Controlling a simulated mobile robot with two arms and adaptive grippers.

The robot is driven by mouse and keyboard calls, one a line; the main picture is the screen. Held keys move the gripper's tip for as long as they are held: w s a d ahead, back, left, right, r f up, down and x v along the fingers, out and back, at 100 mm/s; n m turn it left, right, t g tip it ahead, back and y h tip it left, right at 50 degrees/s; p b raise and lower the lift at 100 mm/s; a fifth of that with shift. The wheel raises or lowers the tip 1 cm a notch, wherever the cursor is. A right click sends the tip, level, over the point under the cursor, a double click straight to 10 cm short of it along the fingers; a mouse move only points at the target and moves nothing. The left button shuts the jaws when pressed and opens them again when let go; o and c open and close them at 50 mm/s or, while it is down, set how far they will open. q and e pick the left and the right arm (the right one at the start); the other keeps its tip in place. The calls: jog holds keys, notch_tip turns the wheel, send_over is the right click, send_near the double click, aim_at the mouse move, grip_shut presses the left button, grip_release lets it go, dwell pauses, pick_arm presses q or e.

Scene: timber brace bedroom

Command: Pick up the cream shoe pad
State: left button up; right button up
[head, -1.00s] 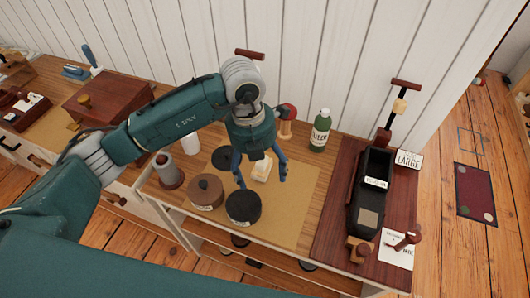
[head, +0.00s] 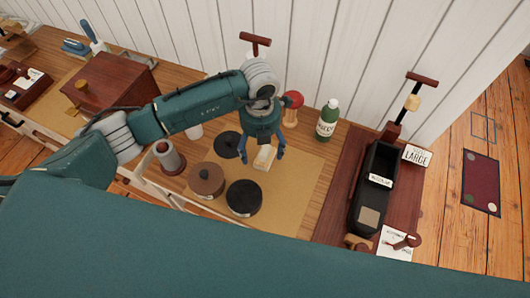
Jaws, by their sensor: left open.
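The cream shoe pad (head: 264,159) is a small pale block on the tan mat (head: 290,190) on the bench. My left gripper (head: 261,157) is over it, pointing down, with its blue fingers apart on either side of the pad. I cannot tell whether the fingers touch it. The top of the pad is partly hidden by the gripper. My right gripper does not show.
A black round tin (head: 244,198), a brown round tin (head: 206,180) and a dark disc (head: 228,144) sit close left of the pad. A green bottle (head: 327,120) and a red-topped wooden item (head: 292,106) stand behind. A black long box (head: 374,185) is at right. The mat's right side is clear.

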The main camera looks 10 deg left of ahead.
aim_at(261, 149)
pick_arm(q)
notch_tip(261, 149, down, 2)
jog(key=shift+d, duration=0.1)
jog(key=shift+w+f, duration=0.1)
jog(key=shift+f, duration=0.2)
jog(key=shift+c, duration=1)
jog(key=c, duration=1.1)
jog(key=shift+r, duration=0.4)
notch_tip(261, 149, up, 18)
jog(key=b, duration=0.4)
jog(key=shift+f, duration=0.1)
jog(key=shift+c, duration=0.2)
jog(key=shift+r, duration=0.7)
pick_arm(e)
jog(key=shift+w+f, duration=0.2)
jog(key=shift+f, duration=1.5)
